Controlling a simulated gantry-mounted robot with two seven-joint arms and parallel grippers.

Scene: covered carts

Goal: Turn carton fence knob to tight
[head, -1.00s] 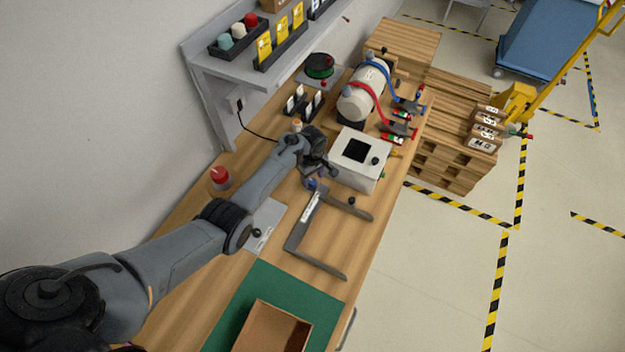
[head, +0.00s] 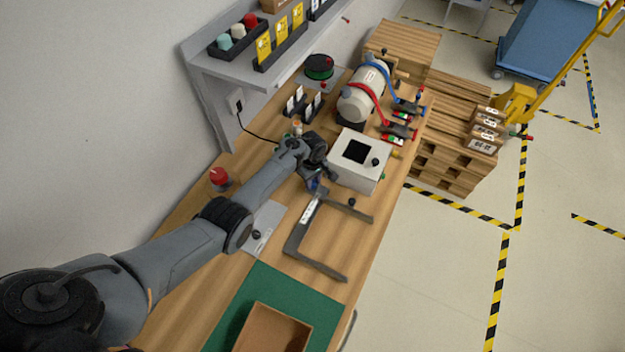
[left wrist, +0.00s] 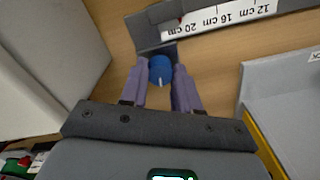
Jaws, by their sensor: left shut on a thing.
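The carton fence (head: 300,238) is a dark grey U-shaped frame lying on the wooden bench; its labelled scale strip also shows in the left wrist view (left wrist: 215,16). The blue fence knob (left wrist: 160,69) with a white pointer line sits at the fence's end. My left gripper (left wrist: 160,82) is shut on the knob, one finger on each side; in the head view the gripper (head: 317,184) hides most of the knob. The pointer line aims toward the gripper's palm. My right gripper is not in view.
A white box with a black screen (head: 352,172) stands just right of my left gripper. An open cardboard carton (head: 262,325) sits on a green mat (head: 228,318) at the front. A red button (head: 219,176) stands by the wall side.

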